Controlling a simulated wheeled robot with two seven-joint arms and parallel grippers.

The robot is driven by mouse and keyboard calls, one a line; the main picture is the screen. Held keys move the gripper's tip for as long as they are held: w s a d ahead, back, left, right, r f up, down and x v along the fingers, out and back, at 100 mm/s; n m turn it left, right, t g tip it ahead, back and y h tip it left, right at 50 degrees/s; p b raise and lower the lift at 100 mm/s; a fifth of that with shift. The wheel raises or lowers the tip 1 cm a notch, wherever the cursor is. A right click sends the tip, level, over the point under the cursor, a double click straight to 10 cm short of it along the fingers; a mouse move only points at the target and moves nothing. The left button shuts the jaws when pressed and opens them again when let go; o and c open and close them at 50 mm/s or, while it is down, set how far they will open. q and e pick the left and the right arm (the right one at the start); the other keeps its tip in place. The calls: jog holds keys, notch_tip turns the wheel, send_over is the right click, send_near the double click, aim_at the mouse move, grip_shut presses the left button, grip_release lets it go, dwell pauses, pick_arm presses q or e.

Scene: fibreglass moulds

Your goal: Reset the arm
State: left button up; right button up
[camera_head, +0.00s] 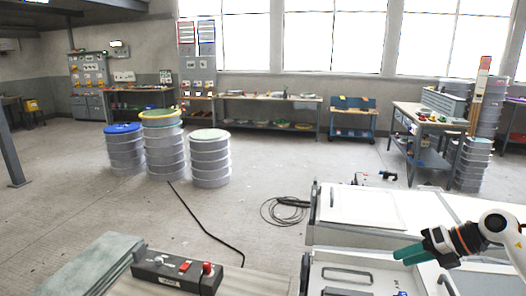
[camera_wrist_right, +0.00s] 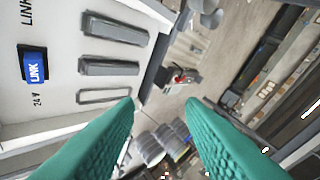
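My right gripper (camera_head: 412,254) reaches in from the right in the head view, over the white mould cases at the lower right. In the right wrist view its two green fingers (camera_wrist_right: 160,115) stand wide apart with nothing between them. It is open and empty. My left gripper does not show in either view. The task names no object.
White cases (camera_head: 362,207) with dark handles fill the lower right. A grey control box (camera_head: 178,273) with a red knob sits on a bench at the lower left. Stacked drums (camera_head: 208,160) stand on the floor.

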jog(key=a+r+m+t+y, duration=0.2)
jog(key=a+m+t+y, duration=0.2)
jog(key=a+m+t, duration=1)
jog(key=s+d+f+m+g+h, duration=0.3)
jog(key=s+f+m+g+h, duration=0.2)
jog(key=s+f+m+h, duration=0.85)
jog(key=s+a+f+m+g, duration=0.1)
jog(key=s+f+m+g, duration=0.15)
jog(key=s, duration=0.35)
jog(key=s+a+f+m+g+y, duration=0.1)
jog(key=s+f+m+g, duration=0.1)
jog(key=s+f+g, duration=0.3)
jog(key=s+a+f+m+g, duration=0.1)
jog(key=s+f+m+g, duration=0.15)
jog(key=s, duration=0.55)
notch_tip(320, 180, down, 30)
jog(key=g+b, duration=0.2)
jog(key=b, duration=0.3)
jog(key=s+d+f+b, duration=0.1)
jog(key=s+f+b, duration=0.1)
jog(key=s+f, duration=0.7)
jog(key=s+d+f+g+b, duration=0.1)
jog(key=s+d+f+b, duration=0.1)
jog(key=s+f, duration=0.6)
notch_tip(320, 180, down, 5)
jog(key=shift+s+d+f+b, duration=0.1)
jog(key=shift+s+d+b, duration=0.05)
jog(key=shift+s+b, duration=0.25)
